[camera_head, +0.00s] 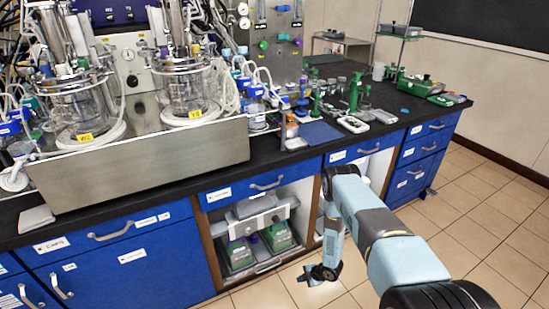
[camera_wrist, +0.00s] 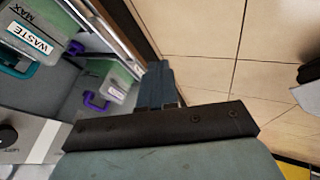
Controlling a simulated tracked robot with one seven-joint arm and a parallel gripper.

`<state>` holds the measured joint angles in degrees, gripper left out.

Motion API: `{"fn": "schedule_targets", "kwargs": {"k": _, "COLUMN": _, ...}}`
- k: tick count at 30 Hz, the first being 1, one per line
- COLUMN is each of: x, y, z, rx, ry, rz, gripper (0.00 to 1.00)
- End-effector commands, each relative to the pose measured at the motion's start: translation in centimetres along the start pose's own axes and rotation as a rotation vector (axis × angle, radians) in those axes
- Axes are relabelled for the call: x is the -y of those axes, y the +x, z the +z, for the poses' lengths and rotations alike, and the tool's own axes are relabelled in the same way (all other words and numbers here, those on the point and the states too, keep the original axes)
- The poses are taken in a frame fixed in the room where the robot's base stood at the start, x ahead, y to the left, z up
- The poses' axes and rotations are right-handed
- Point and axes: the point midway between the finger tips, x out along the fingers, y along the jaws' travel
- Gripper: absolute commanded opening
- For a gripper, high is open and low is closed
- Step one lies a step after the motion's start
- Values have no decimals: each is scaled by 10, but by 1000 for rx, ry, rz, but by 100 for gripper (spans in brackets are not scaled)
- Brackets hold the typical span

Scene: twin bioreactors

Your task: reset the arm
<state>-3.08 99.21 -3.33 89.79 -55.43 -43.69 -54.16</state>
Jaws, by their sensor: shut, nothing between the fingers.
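My arm reaches out from the lower right in the head view and bends down in front of the bench. My gripper (camera_head: 318,274) hangs low over the tiled floor, beside the open cabinet bay. In the wrist view my gripper (camera_wrist: 162,68) has its fingers together, with nothing held between them. The fingers point along the border between the cabinet and the floor. They look apart from the cabinet, though the gap is hard to judge.
The open bay holds green-bottomed containers (camera_head: 279,237); in the wrist view one container (camera_wrist: 32,38) reads WASTE. Blue drawers (camera_head: 120,235) line the black bench (camera_head: 290,155). Twin glass reactors (camera_head: 188,90) stand on a steel base at left. The tiled floor (camera_head: 490,225) at right is clear.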

Motion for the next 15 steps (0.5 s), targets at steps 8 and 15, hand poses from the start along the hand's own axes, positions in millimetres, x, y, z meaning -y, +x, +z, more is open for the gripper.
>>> {"fn": "schedule_targets", "kwargs": {"k": 8, "x": -49, "y": -22, "z": 4, "rx": 54, "ry": 22, "rz": 17, "gripper": 0}}
{"fn": "schedule_targets", "kwargs": {"k": 15, "x": -100, "y": -52, "z": 9, "rx": 116, "ry": 61, "rz": 37, "gripper": 0}}
